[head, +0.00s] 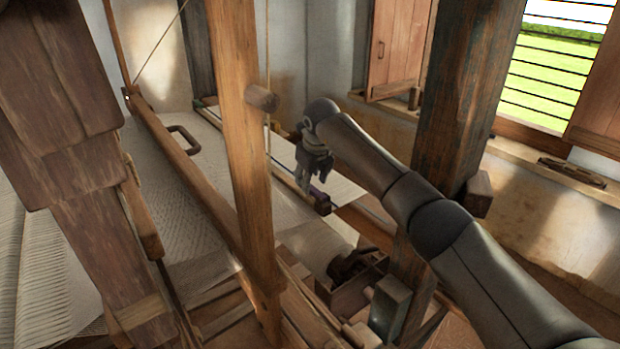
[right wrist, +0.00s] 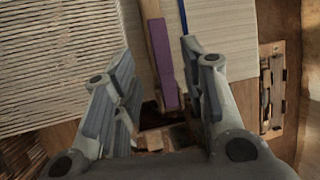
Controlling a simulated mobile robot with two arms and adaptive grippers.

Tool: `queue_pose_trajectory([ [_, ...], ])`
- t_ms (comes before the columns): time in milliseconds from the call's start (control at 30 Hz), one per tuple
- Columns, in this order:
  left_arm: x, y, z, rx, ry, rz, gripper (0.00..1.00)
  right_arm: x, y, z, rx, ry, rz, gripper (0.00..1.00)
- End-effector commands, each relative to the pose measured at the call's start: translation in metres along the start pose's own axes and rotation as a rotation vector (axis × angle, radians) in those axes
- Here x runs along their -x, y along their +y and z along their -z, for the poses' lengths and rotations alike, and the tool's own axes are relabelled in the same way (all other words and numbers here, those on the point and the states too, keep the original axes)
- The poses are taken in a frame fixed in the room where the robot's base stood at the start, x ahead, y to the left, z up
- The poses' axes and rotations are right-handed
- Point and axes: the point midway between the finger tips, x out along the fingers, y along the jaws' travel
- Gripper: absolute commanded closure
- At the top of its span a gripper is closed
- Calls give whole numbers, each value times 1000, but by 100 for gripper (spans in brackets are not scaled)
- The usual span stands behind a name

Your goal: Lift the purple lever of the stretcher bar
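The purple lever (right wrist: 164,62) lies at the end of the wooden stretcher bar (right wrist: 151,9) in the right wrist view. I cannot tell the exact height of the fingertips above the lever. My left gripper is not in view.
Pale woven cloth (head: 205,160) is stretched across the loom. A wooden post (head: 243,130) with a peg stands left of my right gripper, and a dark thick post (head: 462,90) stands behind my right arm. A wooden box (head: 350,295) sits below.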

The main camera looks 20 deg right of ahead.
Motion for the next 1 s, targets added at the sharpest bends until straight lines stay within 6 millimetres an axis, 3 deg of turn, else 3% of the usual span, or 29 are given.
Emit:
queue_pose_trajectory([
  [167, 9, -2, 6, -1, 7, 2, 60, -21, 0, 0, -2, 2, -1, 61],
  [400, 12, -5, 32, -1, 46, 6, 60, -34, 0, 0, 0, 0, -1, 61],
  [700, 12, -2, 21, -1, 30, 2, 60, -36, 0, 1, 0, 0, 0, 62],
  [1000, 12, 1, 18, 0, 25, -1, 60, -35, 0, 0, 0, 0, 0, 100],
])
